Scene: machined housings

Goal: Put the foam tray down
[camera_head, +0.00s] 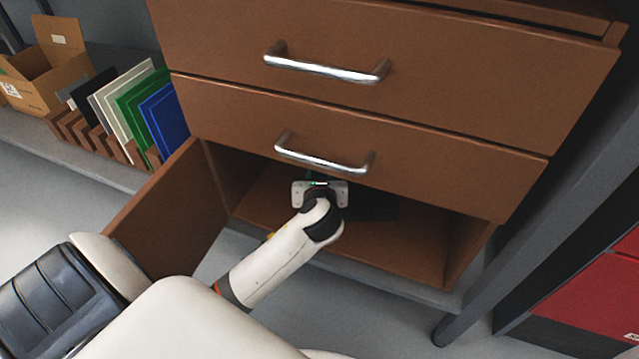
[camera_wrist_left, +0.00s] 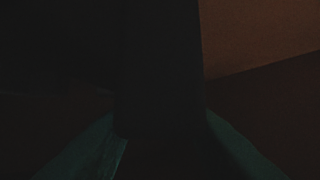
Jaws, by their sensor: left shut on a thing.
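My left gripper (camera_head: 320,190) reaches into the open lower compartment of a brown cabinet, below two drawers. Its fingers are mostly hidden behind the wrist in the head view. In the dark left wrist view, its two greenish fingers (camera_wrist_left: 160,140) are on either side of a black upright shape, the foam tray (camera_wrist_left: 160,70). The gripper is shut on it. A dark part of the foam tray (camera_head: 376,207) shows right of the wrist in the head view. It is too dark to tell whether the tray touches the compartment floor (camera_head: 285,218). My right gripper is out of view.
Two drawers with metal handles, the lower handle (camera_head: 325,157) just above my wrist, are shut. The compartment's door (camera_head: 175,215) stands open at the left. A rack with upright coloured panels (camera_head: 135,105) and a cardboard box (camera_head: 45,65) are at the upper left. A red cabinet (camera_head: 590,300) is at the right.

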